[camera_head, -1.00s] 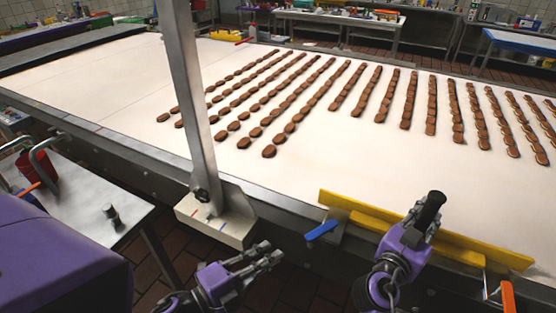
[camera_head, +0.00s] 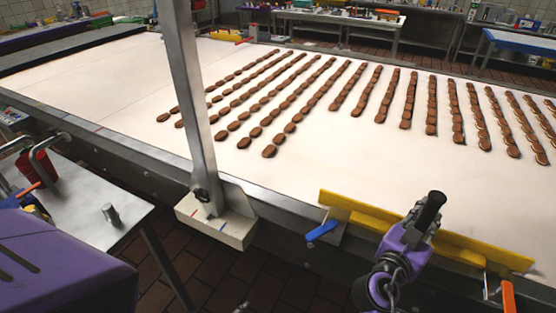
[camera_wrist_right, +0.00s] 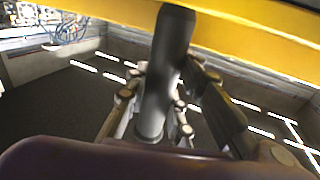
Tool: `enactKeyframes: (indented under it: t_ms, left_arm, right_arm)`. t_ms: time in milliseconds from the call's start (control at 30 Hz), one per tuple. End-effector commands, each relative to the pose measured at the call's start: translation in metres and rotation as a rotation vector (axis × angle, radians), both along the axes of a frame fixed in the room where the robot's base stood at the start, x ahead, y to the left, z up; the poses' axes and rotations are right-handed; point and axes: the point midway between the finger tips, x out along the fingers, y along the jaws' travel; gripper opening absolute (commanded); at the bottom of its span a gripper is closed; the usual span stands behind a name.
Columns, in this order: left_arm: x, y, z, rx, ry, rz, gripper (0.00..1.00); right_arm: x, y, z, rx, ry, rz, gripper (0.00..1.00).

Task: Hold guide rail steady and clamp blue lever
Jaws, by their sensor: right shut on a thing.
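The yellow guide rail (camera_head: 462,245) lies along the near edge of the conveyor, and its yellow face also shows in the right wrist view (camera_wrist_right: 255,38). My right gripper (camera_head: 418,226) is shut on the rail's black upright handle (camera_head: 431,209); the fingers sit around this handle in the right wrist view (camera_wrist_right: 165,75). The blue lever (camera_head: 322,230) is at the rail's left end, on the conveyor's edge, with no gripper touching it. Only a small tip of my left gripper (camera_head: 242,307) seems to show at the bottom edge; the rest is out of view.
Rows of brown cookies (camera_head: 290,127) lie on the white belt (camera_head: 110,92). A metal post (camera_head: 190,100) stands on a pale block (camera_head: 215,225) left of the lever. An orange lever (camera_head: 508,298) is at the rail's right end. A side table (camera_head: 85,205) stands left.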

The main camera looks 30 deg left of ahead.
Motion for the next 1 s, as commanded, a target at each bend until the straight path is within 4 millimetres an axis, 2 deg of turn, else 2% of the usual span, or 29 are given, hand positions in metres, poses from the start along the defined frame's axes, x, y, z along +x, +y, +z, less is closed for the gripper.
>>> enactKeyframes:
  t_ms: [200, 400, 600, 700, 733, 900, 1000]
  left_arm:
    - [-0.019, -0.007, -0.016, -0.072, 0.076, 0.058, 0.15]
    - [-0.024, -0.010, -0.020, -0.094, 0.098, 0.074, 0.15]
    - [-0.024, -0.010, -0.020, -0.093, 0.098, 0.074, 0.15]
    - [-0.024, -0.010, -0.020, -0.092, 0.097, 0.073, 0.02]
    - [-0.024, -0.010, -0.020, -0.092, 0.097, 0.073, 0.00]
    - [-0.021, -0.011, -0.020, -0.096, 0.096, 0.069, 0.00]
    - [-0.007, -0.019, -0.020, -0.118, 0.102, 0.050, 0.00]
  right_arm:
    - [0.000, -0.001, 0.001, -0.001, -0.002, -0.001, 0.00]
    - [0.000, -0.001, 0.001, -0.001, -0.002, -0.001, 0.00]
    - [0.000, -0.001, 0.001, -0.001, -0.002, -0.001, 0.00]
    - [0.000, -0.001, 0.001, -0.001, -0.002, -0.001, 0.00]
    - [0.000, -0.001, 0.001, -0.001, -0.002, -0.001, 0.00]
    - [0.000, -0.001, 0.001, -0.001, -0.002, -0.001, 0.00]
    - [0.000, -0.001, 0.001, -0.001, -0.002, -0.001, 0.00]
